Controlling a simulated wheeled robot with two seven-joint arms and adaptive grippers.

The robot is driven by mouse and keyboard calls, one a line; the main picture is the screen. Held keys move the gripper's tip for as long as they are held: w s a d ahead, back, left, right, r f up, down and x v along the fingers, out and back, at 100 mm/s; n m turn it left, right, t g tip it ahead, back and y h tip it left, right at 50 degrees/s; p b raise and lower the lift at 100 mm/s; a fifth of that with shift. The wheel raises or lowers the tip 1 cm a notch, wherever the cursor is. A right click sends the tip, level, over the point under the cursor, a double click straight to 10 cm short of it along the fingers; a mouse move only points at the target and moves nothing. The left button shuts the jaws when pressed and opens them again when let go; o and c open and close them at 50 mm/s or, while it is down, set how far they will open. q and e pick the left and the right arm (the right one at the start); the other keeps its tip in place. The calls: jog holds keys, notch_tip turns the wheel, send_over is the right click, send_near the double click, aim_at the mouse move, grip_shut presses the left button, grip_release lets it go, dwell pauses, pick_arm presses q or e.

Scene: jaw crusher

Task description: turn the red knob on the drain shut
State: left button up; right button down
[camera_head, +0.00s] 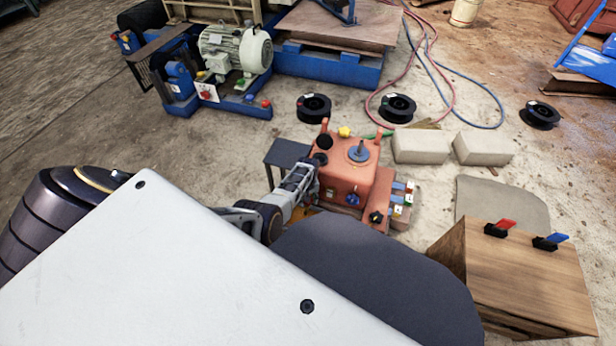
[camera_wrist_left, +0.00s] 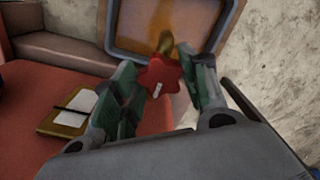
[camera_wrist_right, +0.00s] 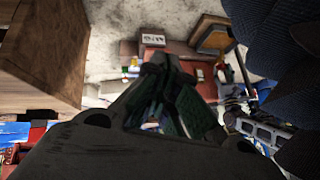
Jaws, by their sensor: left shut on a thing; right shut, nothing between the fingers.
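The red knob (camera_wrist_left: 162,78) is star-shaped with a pale mark on its face. A brass-coloured drain piece (camera_wrist_left: 166,42) shows just beyond it. My left gripper (camera_wrist_left: 160,84) is shut on the red knob, with one green-padded finger on each side. In the head view my left gripper (camera_head: 305,182) is at the left side of the orange-red machine (camera_head: 350,172), and the knob is hidden there. My right gripper (camera_wrist_right: 168,72) is shut and empty in the right wrist view, pointing toward the red machine area. I cannot make it out in the head view.
A grey-framed pan (camera_wrist_left: 118,48) with a rusty inside lies behind the knob. A wooden box (camera_head: 525,275) with red and blue handles stands at the right. Pale blocks (camera_head: 421,147) and black spools (camera_head: 313,107) lie behind the machine. A grey motor (camera_head: 235,50) is at the back left.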

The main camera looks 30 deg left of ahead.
pick_arm(q)
jog(key=m+p, duration=0.1)
jog(key=m, duration=0.2)
jog(key=shift+a+r+m, duration=0.1)
jog(key=shift+a+m, duration=0.05)
jog(key=shift+m, duration=0.25)
jog(key=shift+m+p, duration=0.45)
jog(key=shift+m, duration=2.35)
jog(key=m, duration=0.3)
jog(key=shift+a, duration=0.1)
jog(key=shift+a+m, duration=0.1)
jog(key=shift+m, duration=2.3)
pick_arm(e)
jog(key=shift+g, duration=0.3)
jog(key=shift+d+r, duration=0.2)
jog(key=shift+r, duration=1.8)
jog(key=shift+s+d+f+h, duration=0.1)
jog(key=shift+d+h, duration=0.05)
jog(key=shift+h, duration=0.15)
